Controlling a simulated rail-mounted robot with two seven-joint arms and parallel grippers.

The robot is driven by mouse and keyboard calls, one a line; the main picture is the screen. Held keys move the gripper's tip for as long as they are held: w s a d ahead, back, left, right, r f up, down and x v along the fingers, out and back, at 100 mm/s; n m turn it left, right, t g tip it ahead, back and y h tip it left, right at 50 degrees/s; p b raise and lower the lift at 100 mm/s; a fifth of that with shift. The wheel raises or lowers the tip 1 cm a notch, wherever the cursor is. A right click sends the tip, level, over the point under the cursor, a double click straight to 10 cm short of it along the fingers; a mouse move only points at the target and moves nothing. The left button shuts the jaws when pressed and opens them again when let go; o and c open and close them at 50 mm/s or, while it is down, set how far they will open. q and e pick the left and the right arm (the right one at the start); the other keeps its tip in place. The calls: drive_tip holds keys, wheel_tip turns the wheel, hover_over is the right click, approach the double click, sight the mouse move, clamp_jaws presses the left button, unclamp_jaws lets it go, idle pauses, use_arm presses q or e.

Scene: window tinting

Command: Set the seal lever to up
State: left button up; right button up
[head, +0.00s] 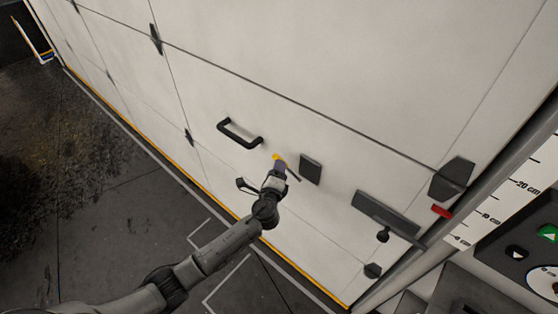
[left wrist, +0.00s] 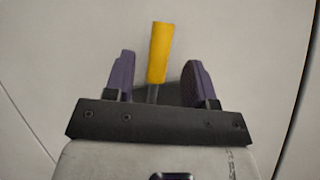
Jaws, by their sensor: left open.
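A lever with a yellow handle (left wrist: 160,52) and a grey stem stands out against the pale door panel, and I take it to be the seal lever. In the left wrist view it lies between the two purple fingers of my left gripper (left wrist: 158,80), with a gap on each side. The handle points toward the top of that picture. In the head view the yellow tip (head: 276,157) shows just beyond my left gripper (head: 281,168), which hides the rest of the lever. My left gripper is open. My right gripper is not in view.
A black pull handle (head: 239,134) is up and left of the lever. A dark block (head: 310,169) is close on the right. Farther right are a grey plate (head: 387,213), a black knob (head: 383,236), a red piece (head: 441,211) and a control panel (head: 522,252).

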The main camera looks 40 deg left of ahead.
use_arm(q)
drive_tip(key=shift+x, duration=2.45)
drive_tip(key=shift+c, duration=0.2)
clamp_jaws()
